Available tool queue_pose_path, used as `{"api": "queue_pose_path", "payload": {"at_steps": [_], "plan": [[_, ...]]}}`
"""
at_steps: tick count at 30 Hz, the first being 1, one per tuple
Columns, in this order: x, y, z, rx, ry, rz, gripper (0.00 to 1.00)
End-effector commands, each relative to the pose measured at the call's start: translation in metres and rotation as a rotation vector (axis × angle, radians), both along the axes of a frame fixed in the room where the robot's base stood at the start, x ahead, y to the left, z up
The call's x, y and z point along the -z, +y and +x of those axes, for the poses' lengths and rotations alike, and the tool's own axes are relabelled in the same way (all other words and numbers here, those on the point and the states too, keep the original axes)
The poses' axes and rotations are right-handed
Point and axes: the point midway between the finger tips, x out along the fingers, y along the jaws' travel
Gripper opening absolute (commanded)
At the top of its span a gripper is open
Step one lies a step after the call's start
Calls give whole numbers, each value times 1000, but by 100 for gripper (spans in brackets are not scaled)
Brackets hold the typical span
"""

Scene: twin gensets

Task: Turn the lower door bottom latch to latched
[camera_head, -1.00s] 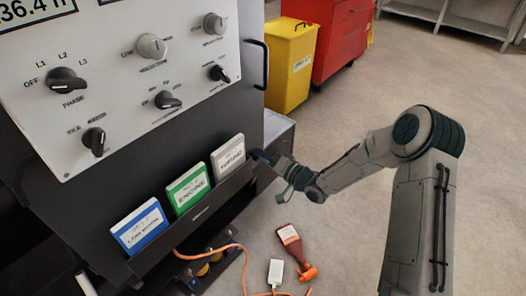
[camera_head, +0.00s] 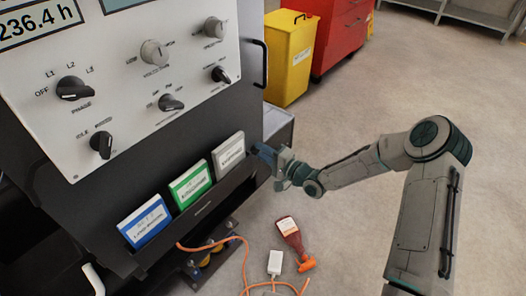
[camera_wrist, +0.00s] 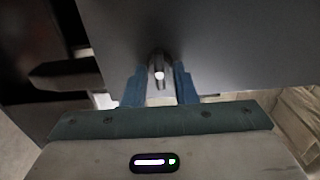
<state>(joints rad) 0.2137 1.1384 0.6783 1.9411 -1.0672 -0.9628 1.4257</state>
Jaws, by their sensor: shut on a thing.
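In the wrist view my gripper (camera_wrist: 160,88) has its two blue fingers on either side of a small dark latch (camera_wrist: 158,66) with a bright round end. The gripper is shut on this latch, which stands out from a dark door panel (camera_wrist: 230,45). The fingers hide part of the latch, and its exact angle is hard to tell. In the head view my gripper (camera_head: 266,155) is at the right side of the dark cabinet, just beyond the binder rack. The latch itself is hidden there.
A rack (camera_head: 205,210) with blue, green and white binders is on the cabinet front, below a knob panel (camera_head: 140,80). A yellow bin (camera_head: 290,60) stands behind. Floor to the right is open.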

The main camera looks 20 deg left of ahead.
Motion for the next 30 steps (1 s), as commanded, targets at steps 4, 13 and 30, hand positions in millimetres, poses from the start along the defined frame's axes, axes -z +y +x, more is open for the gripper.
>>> {"api": "queue_pose_path", "payload": {"at_steps": [4, 13, 30], "plan": [[0, 0, -1, -1, 5, 2, 3], [0, 0, 0, -1, 4, 2, 45], [0, -33, -13, 4, 5, 0, 46]]}}
